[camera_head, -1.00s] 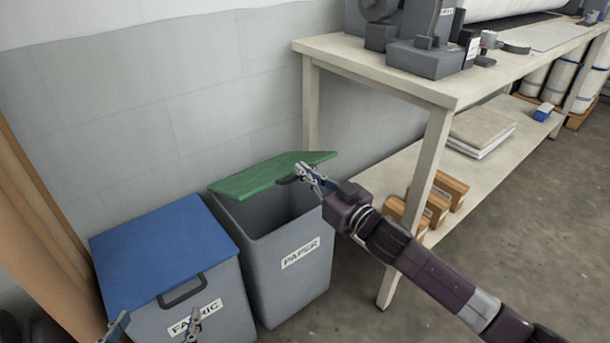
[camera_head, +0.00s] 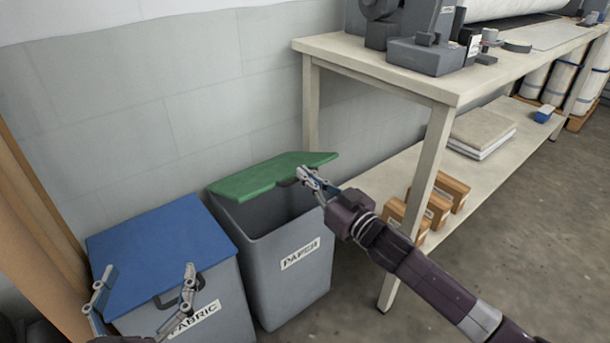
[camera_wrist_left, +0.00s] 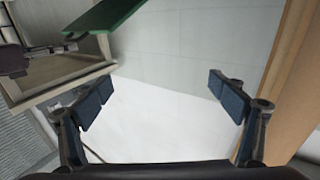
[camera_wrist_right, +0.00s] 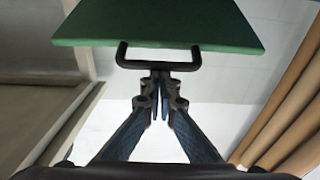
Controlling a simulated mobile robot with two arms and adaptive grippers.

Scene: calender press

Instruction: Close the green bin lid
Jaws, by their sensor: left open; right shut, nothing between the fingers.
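The green lid (camera_head: 268,177) of the grey paper bin (camera_head: 285,262) is part open, tilted up at the back with the bin's dark inside showing below it. In the right wrist view the lid (camera_wrist_right: 160,22) has a black loop handle (camera_wrist_right: 158,66) on its near edge. My right gripper (camera_head: 305,172) is shut and empty at the lid's front edge; its fingertips (camera_wrist_right: 161,76) are right by the handle, and I cannot tell if they touch it. My left gripper (camera_head: 143,277) is open and empty above the front of the blue-lidded fabric bin.
The fabric bin (camera_head: 222,300), with its blue lid (camera_head: 158,250) closed, stands left of the paper bin. A table (camera_head: 350,52) with machinery stands at the right, with small boxes (camera_head: 452,188) on its lower shelf. Open floor (camera_head: 500,240) lies at the right.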

